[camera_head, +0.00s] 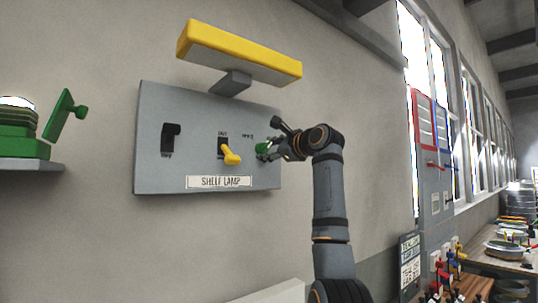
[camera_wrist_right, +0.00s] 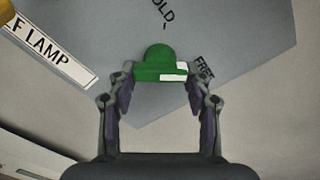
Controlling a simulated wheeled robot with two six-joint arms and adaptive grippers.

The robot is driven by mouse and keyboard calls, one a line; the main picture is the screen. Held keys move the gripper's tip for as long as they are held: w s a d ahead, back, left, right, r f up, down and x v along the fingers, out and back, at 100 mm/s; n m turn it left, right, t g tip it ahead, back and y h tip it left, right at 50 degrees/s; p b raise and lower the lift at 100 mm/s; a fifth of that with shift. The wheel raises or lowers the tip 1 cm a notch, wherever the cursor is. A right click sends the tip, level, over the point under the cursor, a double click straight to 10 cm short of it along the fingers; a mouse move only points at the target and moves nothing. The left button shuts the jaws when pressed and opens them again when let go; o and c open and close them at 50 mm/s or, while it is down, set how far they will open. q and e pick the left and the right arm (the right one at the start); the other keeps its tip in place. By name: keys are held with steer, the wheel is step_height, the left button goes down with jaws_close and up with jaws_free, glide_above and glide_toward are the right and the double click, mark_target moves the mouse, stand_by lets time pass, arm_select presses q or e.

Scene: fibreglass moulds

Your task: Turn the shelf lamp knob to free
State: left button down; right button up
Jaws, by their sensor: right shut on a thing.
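The grey shelf lamp panel (camera_head: 200,110) is on the wall, with a "SHELF LAMP" label (camera_head: 219,182). Its green knob (camera_head: 262,148) is at the panel's right side, partly hidden by my right gripper (camera_head: 266,151). In the right wrist view, the green knob (camera_wrist_right: 158,62) sits between the two fingers of my right gripper (camera_wrist_right: 161,77), which is shut on it. A white mark (camera_wrist_right: 174,70) on the knob lies on the side towards the "FREE" label (camera_wrist_right: 203,68). Part of a second label, "OLD", shows above the knob. My left gripper is not in view.
A yellow lamp (camera_head: 240,55) juts out above the panel. A black switch (camera_head: 170,136) and a yellow lever (camera_head: 230,155) are left of the knob. A shelf (camera_head: 30,164) with green items is at far left. A cluttered workbench (camera_head: 485,262) stands at right.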

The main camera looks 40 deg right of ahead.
steer(key=shift+f+m, duration=0.25)
steer(key=shift+m, duration=0.35)
steer(key=o, duration=1.2)
steer(key=shift+r, duration=0.1)
steer(key=shift+c, duration=0.2)
steer(key=shift+s, duration=0.15)
steer(key=s+a, duration=0.1)
steer(key=s, duration=1)
steer(key=shift+s+a, duration=0.2)
steer(key=shift+s, duration=0.15)
